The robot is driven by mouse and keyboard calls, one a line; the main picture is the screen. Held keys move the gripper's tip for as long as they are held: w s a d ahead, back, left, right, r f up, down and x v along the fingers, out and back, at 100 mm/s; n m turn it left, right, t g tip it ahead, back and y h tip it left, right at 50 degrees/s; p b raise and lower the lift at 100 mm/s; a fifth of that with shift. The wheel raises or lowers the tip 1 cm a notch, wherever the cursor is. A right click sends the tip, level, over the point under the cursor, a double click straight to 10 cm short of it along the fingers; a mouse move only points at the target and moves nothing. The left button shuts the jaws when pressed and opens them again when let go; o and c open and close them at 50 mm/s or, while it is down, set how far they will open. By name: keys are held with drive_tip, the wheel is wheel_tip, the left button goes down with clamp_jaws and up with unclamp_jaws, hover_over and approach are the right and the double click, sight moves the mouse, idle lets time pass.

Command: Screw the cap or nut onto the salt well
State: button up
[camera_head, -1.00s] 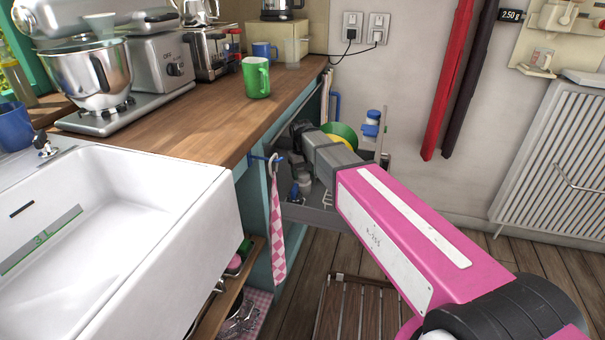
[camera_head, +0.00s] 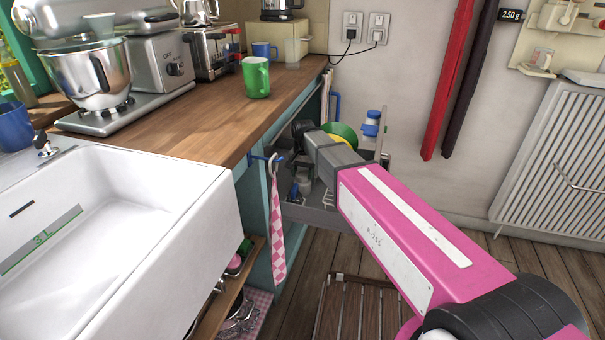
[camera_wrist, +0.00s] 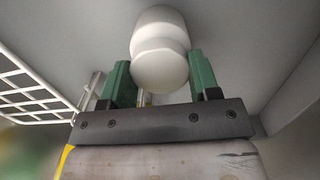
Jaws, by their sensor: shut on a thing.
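My gripper (camera_wrist: 158,72) has two green fingers, one on each side of a smooth white rounded piece (camera_wrist: 160,50), and is shut on it. The piece looks like a cap, with a seam between its two rounded parts. Whether it sits on a threaded well or is apart from it is hidden. In the head view my gripper end reaches down into an open grey pull-out (camera_head: 312,214) beside the counter. My own wrist covers much of its inside, and I cannot make out a salt well there.
A white wire rack (camera_wrist: 30,85) stands close on the left in the wrist view, with grey walls around. A blue-and-white bottle (camera_head: 371,124) stands behind my wrist. A checked towel (camera_head: 277,225) hangs at the counter's end. A slatted wooden mat (camera_head: 350,310) lies on the floor.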

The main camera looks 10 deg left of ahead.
drive_tip(key=shift+m, duration=1.1)
drive_tip(key=o, duration=1.2)
drive_tip(key=shift+r, duration=0.1)
drive_tip(key=shift+r, duration=2.45)
drive_tip(key=shift+c, duration=1.1)
drive_tip(key=n, duration=0.3)
drive_tip(key=shift+f, duration=0.2)
drive_tip(key=n, duration=0.4)
drive_tip(key=shift+f+t, duration=0.15)
drive_tip(key=shift+t, duration=0.15)
